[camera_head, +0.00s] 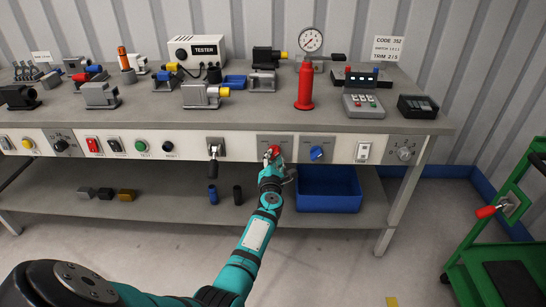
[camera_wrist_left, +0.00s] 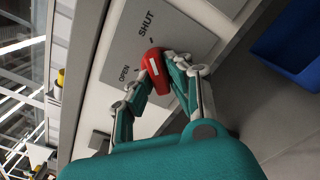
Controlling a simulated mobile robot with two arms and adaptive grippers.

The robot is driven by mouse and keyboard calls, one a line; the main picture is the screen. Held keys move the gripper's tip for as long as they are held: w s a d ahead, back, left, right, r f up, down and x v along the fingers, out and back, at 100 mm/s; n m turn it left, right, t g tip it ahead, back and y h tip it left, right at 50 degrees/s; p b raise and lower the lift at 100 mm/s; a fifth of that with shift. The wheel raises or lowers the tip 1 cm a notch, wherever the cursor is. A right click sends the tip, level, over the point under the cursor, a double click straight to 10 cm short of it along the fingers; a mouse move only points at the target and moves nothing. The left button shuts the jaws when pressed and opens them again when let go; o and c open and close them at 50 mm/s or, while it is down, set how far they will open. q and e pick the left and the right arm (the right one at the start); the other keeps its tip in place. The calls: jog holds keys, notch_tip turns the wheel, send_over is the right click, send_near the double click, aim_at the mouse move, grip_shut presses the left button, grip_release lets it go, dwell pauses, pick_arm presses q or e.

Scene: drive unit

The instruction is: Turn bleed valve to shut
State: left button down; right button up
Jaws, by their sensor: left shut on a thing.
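The bleed valve is a red knob (camera_head: 273,151) on a grey plate on the bench's front panel. In the left wrist view the red knob (camera_wrist_left: 154,66) has a white stripe, and its plate (camera_wrist_left: 195,38) reads OPEN and SHUT. The stripe points roughly up toward the SHUT side; I cannot tell its exact angle. My left gripper (camera_head: 274,160) is at the knob. In the left wrist view my left gripper (camera_wrist_left: 161,72) has one finger on each side of the knob, shut on it. The fingers partly hide the knob's sides. My right gripper is not in view.
A blue knob (camera_head: 317,153) is just right of the valve, and a lever switch (camera_head: 214,150) is to its left. A blue bin (camera_head: 330,190) stands on the lower shelf below right. A green cart (camera_head: 500,240) is at far right.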

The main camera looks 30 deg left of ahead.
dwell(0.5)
pick_arm(q)
jog(key=c, duration=1.3)
grip_release()
